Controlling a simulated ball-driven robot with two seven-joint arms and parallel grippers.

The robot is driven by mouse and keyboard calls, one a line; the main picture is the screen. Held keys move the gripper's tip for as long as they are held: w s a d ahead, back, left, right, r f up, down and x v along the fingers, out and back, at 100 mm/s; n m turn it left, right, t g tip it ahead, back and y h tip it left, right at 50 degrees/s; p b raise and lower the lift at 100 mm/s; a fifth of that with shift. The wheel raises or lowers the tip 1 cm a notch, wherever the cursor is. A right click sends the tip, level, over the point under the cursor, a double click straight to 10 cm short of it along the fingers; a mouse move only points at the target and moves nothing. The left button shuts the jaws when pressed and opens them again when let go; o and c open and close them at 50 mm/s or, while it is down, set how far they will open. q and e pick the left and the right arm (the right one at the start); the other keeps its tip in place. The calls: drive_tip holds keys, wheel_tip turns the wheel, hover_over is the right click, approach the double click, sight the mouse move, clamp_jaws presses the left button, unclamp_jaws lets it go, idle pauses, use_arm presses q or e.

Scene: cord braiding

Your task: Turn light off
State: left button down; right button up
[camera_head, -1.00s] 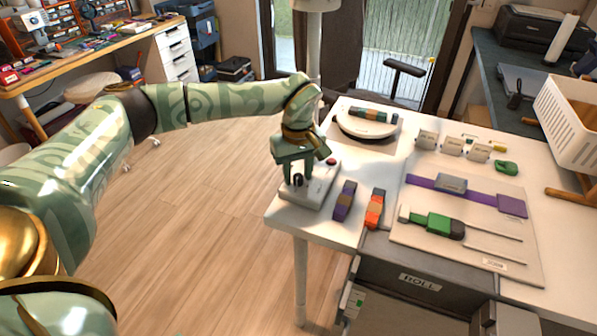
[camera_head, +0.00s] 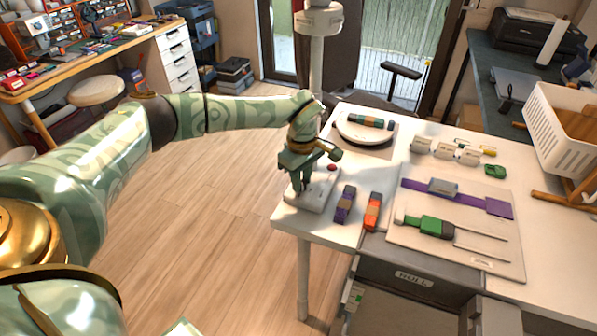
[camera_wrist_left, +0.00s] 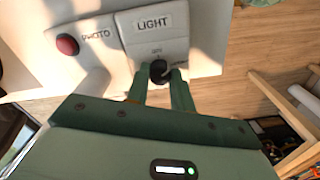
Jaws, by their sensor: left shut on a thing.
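The light switch box (camera_wrist_left: 150,24) is a pale panel marked LIGHT with a dark round knob (camera_wrist_left: 158,71). In the left wrist view, my left gripper (camera_wrist_left: 160,76) has its green fingers on both sides of the knob and is shut on it. Beside the switch is a red button (camera_wrist_left: 67,44) on a panel marked PHOTO. In the head view, my left gripper (camera_head: 299,181) reaches down onto the pale switch box (camera_head: 318,193) at the table's left corner, and the red button also shows there (camera_head: 332,167). My right gripper is not in view.
A purple bundle (camera_head: 344,206) and an orange bundle (camera_head: 373,211) lie just right of the box. A board (camera_head: 476,262) holds cords and clips. A round white plate (camera_head: 350,131) is behind. A drawer (camera_head: 400,310) stands open below; floor on the left is clear.

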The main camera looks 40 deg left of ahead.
sight(302, 182)
use_arm(q)
drive_tip(key=n+p, duration=0.1)
drive_tip(key=n, duration=0.1)
drive_tip(key=n+p, duration=0.1)
drive_tip(key=p, duration=0.1)
drive_tip(key=n+p, duration=0.1)
drive_tip(key=n, duration=0.1)
drive_tip(key=shift+r+n, duration=0.25)
drive_tip(key=shift+n, duration=0.05)
drive_tip(key=shift+f+n+p, duration=0.1)
drive_tip(key=shift+n+p, duration=0.85)
drive_tip(key=shift+n, duration=0.25)
drive_tip(key=shift+f+n+p, duration=0.1)
drive_tip(key=shift+n+p, duration=0.6)
drive_tip(key=shift+n, duration=0.8)
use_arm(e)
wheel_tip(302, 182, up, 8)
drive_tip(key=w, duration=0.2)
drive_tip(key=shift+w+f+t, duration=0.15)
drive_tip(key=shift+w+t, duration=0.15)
use_arm(q)
drive_tip(key=c, duration=1.2)
unclamp_jaws()
wheel_tip(302, 182, up, 16)
drive_tip(key=p, duration=0.4)
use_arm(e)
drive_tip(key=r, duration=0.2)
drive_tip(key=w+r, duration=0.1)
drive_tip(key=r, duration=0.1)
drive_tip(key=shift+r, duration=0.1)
